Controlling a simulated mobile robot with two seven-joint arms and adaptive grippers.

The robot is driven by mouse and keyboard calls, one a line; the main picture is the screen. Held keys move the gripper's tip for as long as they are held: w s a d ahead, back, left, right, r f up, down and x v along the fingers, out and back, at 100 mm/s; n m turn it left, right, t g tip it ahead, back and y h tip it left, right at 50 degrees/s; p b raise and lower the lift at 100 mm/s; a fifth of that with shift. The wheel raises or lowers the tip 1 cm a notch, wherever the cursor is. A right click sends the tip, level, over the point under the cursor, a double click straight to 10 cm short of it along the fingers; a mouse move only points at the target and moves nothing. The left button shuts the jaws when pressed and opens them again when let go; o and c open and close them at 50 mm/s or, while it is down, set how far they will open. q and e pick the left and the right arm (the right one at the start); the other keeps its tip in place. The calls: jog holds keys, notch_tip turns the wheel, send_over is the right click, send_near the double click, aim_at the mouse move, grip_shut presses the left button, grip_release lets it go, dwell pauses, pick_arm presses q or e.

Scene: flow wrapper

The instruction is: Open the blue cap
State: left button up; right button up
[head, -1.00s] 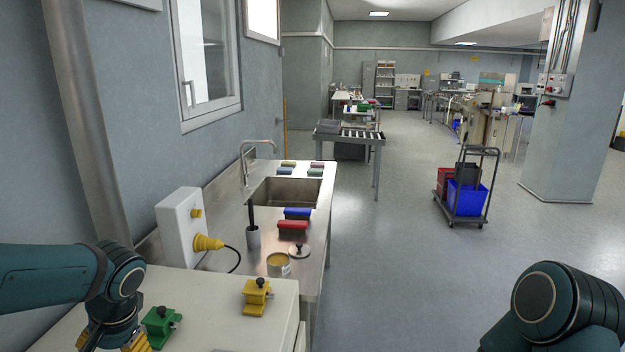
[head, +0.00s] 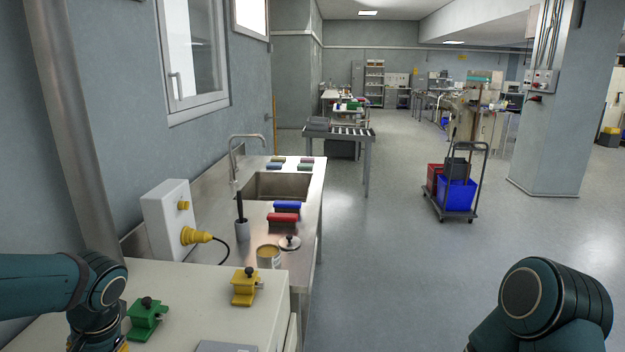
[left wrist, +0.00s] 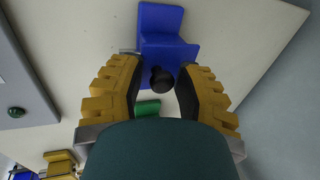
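A blue block (left wrist: 168,45) with a dark knob (left wrist: 161,80) lies on the pale worktop in the left wrist view. It looks like the same kind of part as the green (head: 147,318) and yellow (head: 246,287) ones. My left gripper (left wrist: 167,72) is open, with its yellow, dark-padded fingers on either side of the knob. I cannot tell whether they touch it. The blue block is not visible in the head view, where my left gripper is mostly below the frame. My right gripper is out of view; only my right arm shows.
A grey panel (left wrist: 20,95) with a green button (left wrist: 16,112) lies beside the blue block. In the head view, a white box with a yellow plug (head: 193,236), a tin (head: 268,256) and a sink (head: 285,187) stand beyond the worktop (head: 185,285).

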pick_arm(q)
jog(key=shift+a+r, duration=0.1)
jog(key=shift+a, duration=0.05)
jog(key=shift+o, duration=0.2)
jog(key=shift+a+r+p, duration=0.25)
jog(key=shift+r+p, duration=0.2)
jog(key=shift+o, duration=1.2)
jog(key=shift+a+r+p, duration=0.4)
jog(key=shift+a, duration=0.05)
jog(key=shift+o, duration=0.9)
jog(key=shift+a+r+p, duration=0.25)
jog(key=shift+a+p, duration=0.05)
jog(key=shift+a, duration=0.3)
jog(key=shift+c, duration=0.8)
jog(key=shift+o, duration=0.5)
jog(key=shift+a+r, duration=0.15)
jog(key=shift+a, duration=0.1)
jog(key=o, duration=0.4)
jog(key=shift+w+a+p, duration=0.1)
jog(key=shift+a+p, duration=0.25)
jog(key=shift+a, duration=0.45)
jog(key=shift+o, duration=1)
jog(key=shift+a, duration=0.6)
